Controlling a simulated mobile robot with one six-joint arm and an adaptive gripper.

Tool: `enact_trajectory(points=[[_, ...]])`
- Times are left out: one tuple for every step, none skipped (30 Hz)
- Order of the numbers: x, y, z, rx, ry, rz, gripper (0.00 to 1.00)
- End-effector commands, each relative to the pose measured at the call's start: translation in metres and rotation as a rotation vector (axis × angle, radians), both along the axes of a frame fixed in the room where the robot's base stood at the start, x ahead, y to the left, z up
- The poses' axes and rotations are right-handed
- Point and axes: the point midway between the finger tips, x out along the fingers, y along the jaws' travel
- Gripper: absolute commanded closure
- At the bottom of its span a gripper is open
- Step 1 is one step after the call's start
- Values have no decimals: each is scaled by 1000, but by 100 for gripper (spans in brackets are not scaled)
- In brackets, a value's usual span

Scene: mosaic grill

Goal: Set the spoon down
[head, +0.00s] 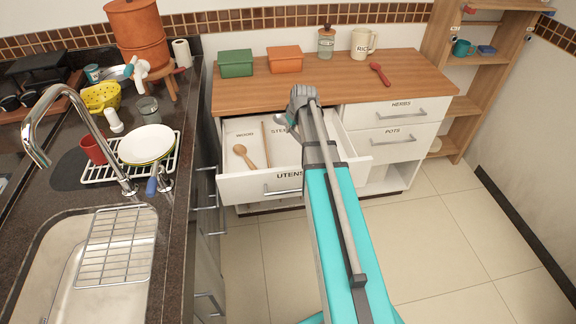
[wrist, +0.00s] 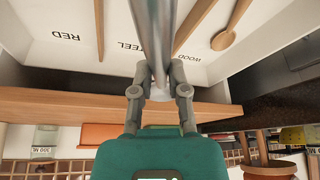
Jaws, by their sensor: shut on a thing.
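My gripper (head: 302,97) is shut on a steel spoon (head: 281,120); the fingertips are mostly hidden in the head view. In the wrist view my gripper (wrist: 158,80) grips the shiny spoon (wrist: 153,35), which extends over the drawer's STEEL label. The open utensil drawer (head: 235,188) has sections marked WOOD, STEEL and RED, split by thin wooden dividers (wrist: 184,28). The spoon is over the STEEL section; I cannot tell whether it touches the drawer floor. A wooden spoon (head: 244,156) lies in the WOOD section and shows in the wrist view (wrist: 223,40).
A red spoon (head: 380,73) lies on the wooden counter (head: 350,88) behind the drawer. Green (head: 236,63) and orange (head: 284,59) boxes, a jar (head: 326,43) and a RICE pitcher (head: 362,43) stand there. The sink counter is left; the floor at right is clear.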

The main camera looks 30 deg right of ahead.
Motion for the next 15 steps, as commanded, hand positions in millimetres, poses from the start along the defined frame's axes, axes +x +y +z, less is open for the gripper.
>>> enact_trajectory(points=[[7, -1, -17, 0, 0, 0, 100], [10, -1, -22, 0, 0, 0, 100], [13, -1, -27, 0, 0, 0, 100], [16, -2, -31, 0, 0, 0, 100], [18, -2, -35, 0, 0, 0, 100], [20, -2, -39, 0, 0, -1, 100], [22, -2, -42, 0, 0, -1, 100], [24, -2, -44, 0, 0, -1, 100], [25, -2, -47, -1, 0, -1, 100], [26, -2, -49, -1, 0, -1, 100], [27, -2, -50, -1, 0, -1, 100], [28, -2, -51, -1, 0, -1, 100], [29, -2, -52, -1, 0, -1, 100], [29, -2, -52, 0, 0, -2, 100], [30, -2, -53, 0, 0, -2, 100]])
